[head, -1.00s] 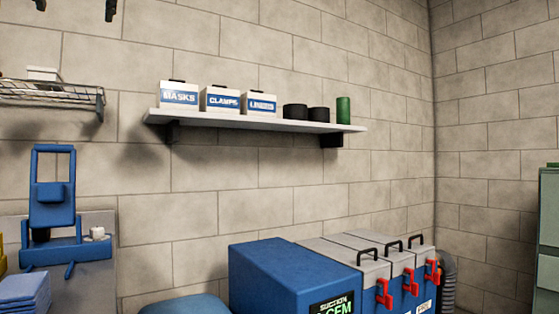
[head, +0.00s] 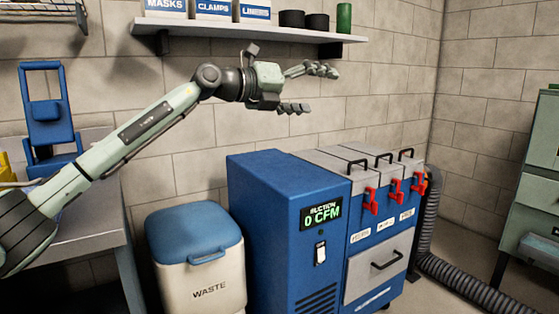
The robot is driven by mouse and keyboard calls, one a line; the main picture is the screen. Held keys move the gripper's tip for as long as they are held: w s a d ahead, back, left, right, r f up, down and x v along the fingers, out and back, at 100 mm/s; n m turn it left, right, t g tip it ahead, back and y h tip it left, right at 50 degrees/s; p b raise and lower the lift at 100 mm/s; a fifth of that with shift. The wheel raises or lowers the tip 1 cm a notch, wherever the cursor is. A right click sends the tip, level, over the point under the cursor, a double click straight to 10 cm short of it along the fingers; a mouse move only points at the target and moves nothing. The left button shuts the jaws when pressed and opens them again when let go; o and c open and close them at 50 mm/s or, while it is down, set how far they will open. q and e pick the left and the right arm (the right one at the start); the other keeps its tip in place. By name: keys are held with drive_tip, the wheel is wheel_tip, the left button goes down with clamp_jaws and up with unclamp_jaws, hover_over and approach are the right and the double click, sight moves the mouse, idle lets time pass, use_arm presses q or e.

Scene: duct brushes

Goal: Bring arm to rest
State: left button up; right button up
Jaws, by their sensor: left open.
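My left arm comes in from the left and reaches up across the middle of the head view. My left gripper (head: 314,90) is open and empty, its two fingers spread apart and pointing right. It appears in front of the wall, below the shelf and above the blue suction unit. It touches nothing that I can see. My right gripper and arm are not in view.
A shelf (head: 200,33) with labelled boxes hangs above. A grey bench (head: 95,240) is at left, a ribbed hose (head: 428,215) at right.

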use_arm(q)
drive_tip(key=s+a+f+n+t+y+p, duration=0.1)
drive_tip(key=s+a+f+n+t+y, duration=0.15)
drive_tip(key=a+f+n+y, duration=0.5)
drive_tip(key=s+a+f+n+t+y, duration=0.1)
drive_tip(key=a+f+n+t+y, duration=0.15)
drive_tip(key=a+f+n, duration=0.9)
drive_tip(key=s+a+f+n+t+y+p, duration=0.1)
drive_tip(key=a+f+n+t+y, duration=0.3)
drive_tip(key=f+n, duration=1.05)
drive_tip(key=s+a+f+n+g+y, duration=0.1)
drive_tip(key=s+a+f+g, duration=0.3)
drive_tip(key=s+f, duration=0.5)
drive_tip(key=s+a+f+n+g+y, duration=0.15)
drive_tip(key=s+a+f+g, duration=0.35)
drive_tip(key=f, duration=0.7)
drive_tip(key=s+a+f+g, duration=0.1)
drive_tip(key=s+f, duration=0.4)
drive_tip(key=s, duration=0.6)
drive_tip(key=s+a+f+n+g+p, duration=0.1)
drive_tip(key=s+f+g, duration=0.3)
drive_tip(key=s, duration=0.8)
drive_tip(key=shift+a+f+n, duration=0.2)
drive_tip(key=shift+f+n, duration=0.1)
drive_tip(key=shift+f, duration=0.3)
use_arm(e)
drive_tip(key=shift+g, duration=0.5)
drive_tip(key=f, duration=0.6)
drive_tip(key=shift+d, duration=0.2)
